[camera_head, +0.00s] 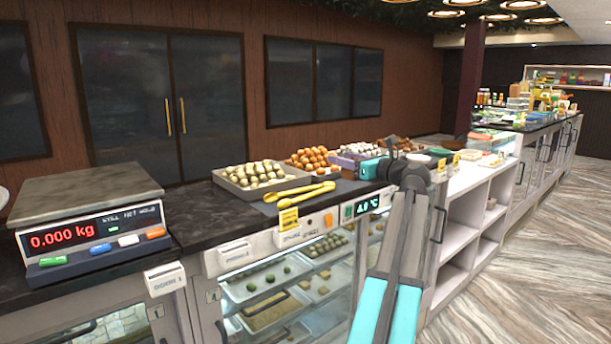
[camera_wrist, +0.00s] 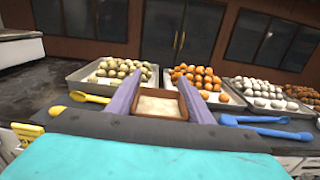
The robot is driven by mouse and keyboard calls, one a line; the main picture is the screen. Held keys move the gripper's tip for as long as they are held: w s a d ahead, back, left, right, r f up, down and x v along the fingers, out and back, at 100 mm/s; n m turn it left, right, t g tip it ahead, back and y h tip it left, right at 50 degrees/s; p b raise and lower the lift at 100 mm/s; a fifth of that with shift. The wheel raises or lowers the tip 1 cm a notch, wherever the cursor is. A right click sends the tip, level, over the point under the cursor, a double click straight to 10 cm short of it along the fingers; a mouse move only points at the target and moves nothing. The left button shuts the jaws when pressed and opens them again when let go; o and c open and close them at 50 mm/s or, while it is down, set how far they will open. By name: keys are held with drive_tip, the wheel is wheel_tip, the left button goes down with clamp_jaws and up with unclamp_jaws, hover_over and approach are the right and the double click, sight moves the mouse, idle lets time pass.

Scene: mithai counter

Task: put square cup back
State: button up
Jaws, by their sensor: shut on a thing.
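The square cup (camera_wrist: 160,106), with brown walls and a pale inside, sits between the two purple fingers of my gripper (camera_wrist: 160,92) in the wrist view. The fingers are shut on its left and right sides, and its open top shows. In the head view my gripper (camera_head: 346,162) is above the counter near the trays of sweets.
Trays of pale sweets (camera_wrist: 112,70), orange sweets (camera_wrist: 197,78) and white sweets (camera_wrist: 262,92) stand behind the cup. Yellow tongs (camera_head: 299,191) lie at left, blue tongs (camera_wrist: 262,122) at right. A scale (camera_head: 85,225) stands at the counter's left. Open shelves (camera_head: 465,215) are at right.

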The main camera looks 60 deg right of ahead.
drive_tip(key=w+a+f+p, duration=0.1)
drive_tip(key=w+a, duration=0.3)
drive_tip(key=w, duration=0.6)
drive_tip(key=shift+w+a+p, duration=0.2)
drive_tip(key=shift+a+p, duration=0.2)
drive_tip(key=shift+p, duration=0.15)
drive_tip(key=shift+w+a+f+p, duration=0.1)
drive_tip(key=shift+w+f+p, duration=0.1)
drive_tip(key=shift+f, duration=0.4)
drive_tip(key=shift+w+a+f+p, duration=0.1)
drive_tip(key=shift+w+f+p, duration=0.15)
drive_tip(key=shift+f, duration=0.4)
drive_tip(key=shift+w+a+f+p, duration=0.1)
drive_tip(key=shift+w+f+p, duration=0.1)
drive_tip(key=shift+f, duration=0.4)
drive_tip(key=shift+f, duration=0.1)
drive_tip(key=o, duration=1.2)
drive_tip(key=b+v, duration=0.2)
drive_tip(key=v, duration=1)
